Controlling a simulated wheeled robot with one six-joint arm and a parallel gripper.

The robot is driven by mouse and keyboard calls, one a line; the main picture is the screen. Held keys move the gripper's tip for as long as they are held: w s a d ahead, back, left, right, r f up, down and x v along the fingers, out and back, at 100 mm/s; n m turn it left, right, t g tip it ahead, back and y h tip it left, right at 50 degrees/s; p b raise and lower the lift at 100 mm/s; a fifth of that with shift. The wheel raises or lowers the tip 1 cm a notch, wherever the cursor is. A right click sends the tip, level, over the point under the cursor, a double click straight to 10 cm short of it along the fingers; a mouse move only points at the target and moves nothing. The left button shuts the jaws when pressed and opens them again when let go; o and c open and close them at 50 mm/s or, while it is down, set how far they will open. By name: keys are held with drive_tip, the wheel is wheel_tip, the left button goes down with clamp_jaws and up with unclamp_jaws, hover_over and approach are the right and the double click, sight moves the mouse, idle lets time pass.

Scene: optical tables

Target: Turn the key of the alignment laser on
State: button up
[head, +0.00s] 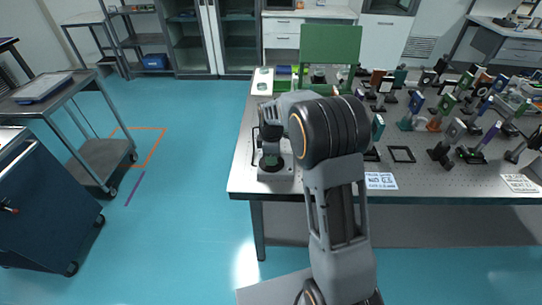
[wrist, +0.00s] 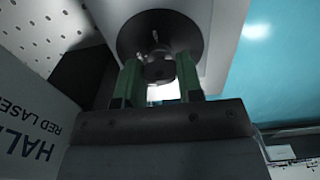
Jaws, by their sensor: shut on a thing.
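In the wrist view my gripper (wrist: 159,82) has its two green fingers on either side of the laser's key (wrist: 160,64), shut on it. The key is a small dark knob in front of a round black disc (wrist: 128,40) on a pale housing. The fingers hide part of the key, and I cannot tell its exact angle. In the head view the alignment laser (head: 284,174) appears as a pale grey unit at the table's left end. My arm covers part of it, and the fingers are not clear there.
A light box face (wrist: 30,125) with red-laser lettering stands close left of my gripper in the wrist view. The perforated optical table (head: 330,185) holds many mounted optics (head: 445,105) to the right. A green panel (head: 330,43) stands behind. Open blue floor lies left of the table.

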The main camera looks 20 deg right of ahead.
drive_tip(key=m, duration=1.4)
drive_tip(key=shift+r+m+b, duration=0.1)
drive_tip(key=shift+m+b, duration=0.2)
drive_tip(key=shift+m, duration=1.6)
drive_tip(key=o, duration=0.9)
drive_tip(key=shift+o, duration=0.2)
